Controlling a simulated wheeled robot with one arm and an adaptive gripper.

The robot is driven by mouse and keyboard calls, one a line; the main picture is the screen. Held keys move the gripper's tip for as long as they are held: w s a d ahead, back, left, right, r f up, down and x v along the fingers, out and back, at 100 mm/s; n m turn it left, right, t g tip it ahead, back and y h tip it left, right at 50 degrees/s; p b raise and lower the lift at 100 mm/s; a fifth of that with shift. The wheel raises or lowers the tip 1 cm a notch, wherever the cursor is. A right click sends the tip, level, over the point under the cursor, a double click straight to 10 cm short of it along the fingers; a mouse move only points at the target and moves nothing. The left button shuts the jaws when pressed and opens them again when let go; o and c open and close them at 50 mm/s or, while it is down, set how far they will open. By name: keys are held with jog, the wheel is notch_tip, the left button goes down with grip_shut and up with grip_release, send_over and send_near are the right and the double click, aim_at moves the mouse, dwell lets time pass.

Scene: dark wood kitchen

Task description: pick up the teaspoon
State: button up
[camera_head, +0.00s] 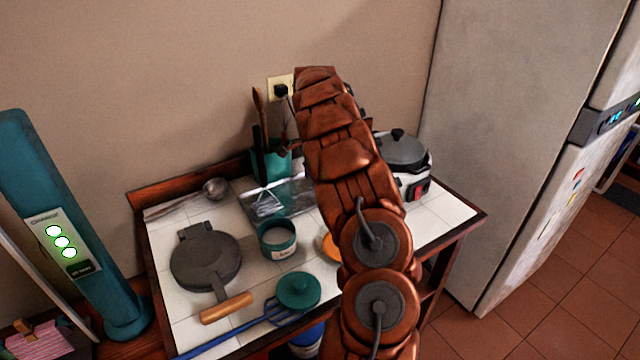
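I cannot pick out a teaspoon for certain. A long metal spoon or ladle (215,188) with a round bowl lies at the back left of the white tiled counter (185,327). A shiny silver tray (292,197) with a small metallic item on it lies at the back middle. A teal holder (268,165) behind it holds several upright utensils. My copper arm stretches over the counter toward the wall. Small dark parts, possibly my gripper (289,146), show at the arm's left edge beside the holder. The fingers are mostly hidden, and no held object is visible.
A grey round pan (205,262) with a wooden handle, a teal jar (278,240), a green lid (298,290) and a blue utensil (225,342) fill the front. A cooker (405,160) stands right, beside the fridge (500,130). The counter's right corner is clear.

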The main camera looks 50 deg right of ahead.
aim_at(312, 189)
jog(key=shift+a+f+p, duration=0.1)
jog(key=shift+f+p, duration=0.3)
jog(key=shift+f, duration=1.1)
grip_shut()
